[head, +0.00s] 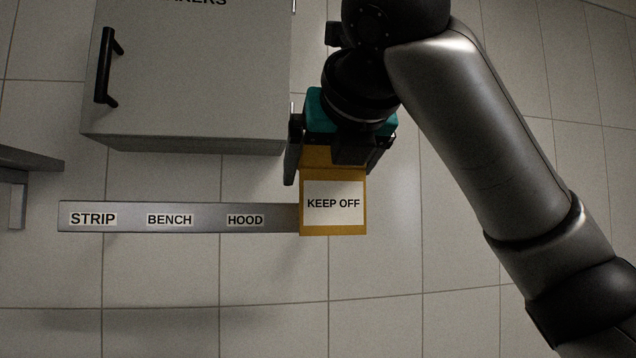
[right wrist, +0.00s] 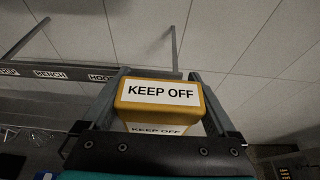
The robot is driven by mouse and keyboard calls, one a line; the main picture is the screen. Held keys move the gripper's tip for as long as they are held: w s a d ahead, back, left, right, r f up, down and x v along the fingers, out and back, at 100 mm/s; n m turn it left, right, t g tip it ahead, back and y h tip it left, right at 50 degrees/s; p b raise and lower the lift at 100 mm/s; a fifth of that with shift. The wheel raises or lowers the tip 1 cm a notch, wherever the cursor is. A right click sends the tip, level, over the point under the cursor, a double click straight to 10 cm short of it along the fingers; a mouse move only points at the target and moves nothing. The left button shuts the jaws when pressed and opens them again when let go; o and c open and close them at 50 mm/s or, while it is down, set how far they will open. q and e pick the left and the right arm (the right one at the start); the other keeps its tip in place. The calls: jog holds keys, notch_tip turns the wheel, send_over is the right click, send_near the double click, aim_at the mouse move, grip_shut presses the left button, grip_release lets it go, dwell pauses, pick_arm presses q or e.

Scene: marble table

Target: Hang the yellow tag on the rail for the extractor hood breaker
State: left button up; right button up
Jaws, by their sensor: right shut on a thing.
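The yellow tag (head: 333,205) has a white "KEEP OFF" label and is upright, facing the head camera. My right gripper (head: 332,165) is above it and shut on its upper part. In the right wrist view the tag (right wrist: 160,93) sits between the two fingers. The grey rail (head: 210,225) carries the labels STRIP (head: 93,218), BENCH (head: 170,219) and HOOD (head: 245,219). In the head view the tag covers the rail's right end, right of HOOD. Whether it touches the rail cannot be told. My left gripper is not in view.
A grey cabinet (head: 190,85) with a black handle (head: 106,68) is on the tiled wall above the rail. Its lower edge is close to my right gripper's left side. A grey edge (head: 30,160) juts in at the far left. The wall below the rail is clear.

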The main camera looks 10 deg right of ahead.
jog(key=s+b, duration=0.1)
jog(key=s, duration=0.8)
jog(key=shift+s, duration=0.4)
